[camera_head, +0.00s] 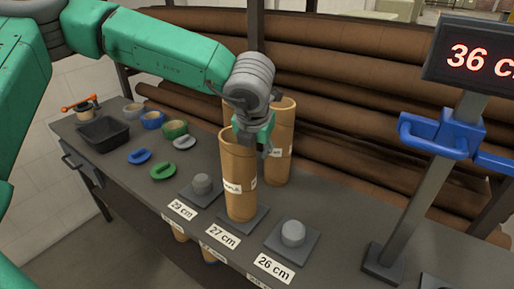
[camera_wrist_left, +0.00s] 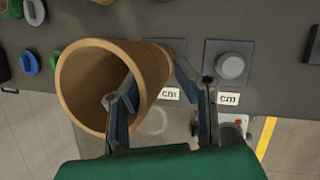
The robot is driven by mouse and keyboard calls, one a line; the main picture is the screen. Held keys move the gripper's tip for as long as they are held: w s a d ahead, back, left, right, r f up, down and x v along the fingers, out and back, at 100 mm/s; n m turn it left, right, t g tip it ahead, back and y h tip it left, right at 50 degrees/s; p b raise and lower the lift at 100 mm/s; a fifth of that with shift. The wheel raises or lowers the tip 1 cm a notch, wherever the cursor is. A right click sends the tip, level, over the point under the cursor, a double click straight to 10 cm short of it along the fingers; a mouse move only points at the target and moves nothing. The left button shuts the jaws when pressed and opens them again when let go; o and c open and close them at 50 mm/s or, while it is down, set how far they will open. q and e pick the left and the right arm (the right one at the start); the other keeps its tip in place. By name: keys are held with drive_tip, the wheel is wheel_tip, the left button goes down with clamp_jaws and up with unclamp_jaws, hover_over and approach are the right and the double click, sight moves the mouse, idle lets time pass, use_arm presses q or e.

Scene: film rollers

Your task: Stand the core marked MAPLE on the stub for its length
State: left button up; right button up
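A tan cardboard core (camera_head: 238,180) stands upright on the 27 cm plate (camera_head: 254,222), hiding its stub. Its white label is too small to read surely, though the letters could be MAPLE. My left gripper (camera_head: 266,142) is at the right side of this core's top. In the left wrist view the core (camera_wrist_left: 82,85) is seen from above, open end up. The left gripper's fingers (camera_wrist_left: 166,88) are spread apart, one over the core's mouth and wall, the other outside it with a gap. My right gripper is out of view.
Another core (camera_head: 280,145) stands close behind, with part of one more beside it. A display (camera_head: 475,60) reading "36 c", cut off, and a post with blue jaws (camera_head: 440,135) stand at right.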

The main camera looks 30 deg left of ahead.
use_arm(q)
drive_tip(key=v, duration=1.2)
drive_tip(key=shift+a+p, duration=0.15)
drive_tip(key=shift+p, duration=0.15)
drive_tip(key=shift+a, duration=0.2)
drive_tip(key=shift+d, duration=0.15)
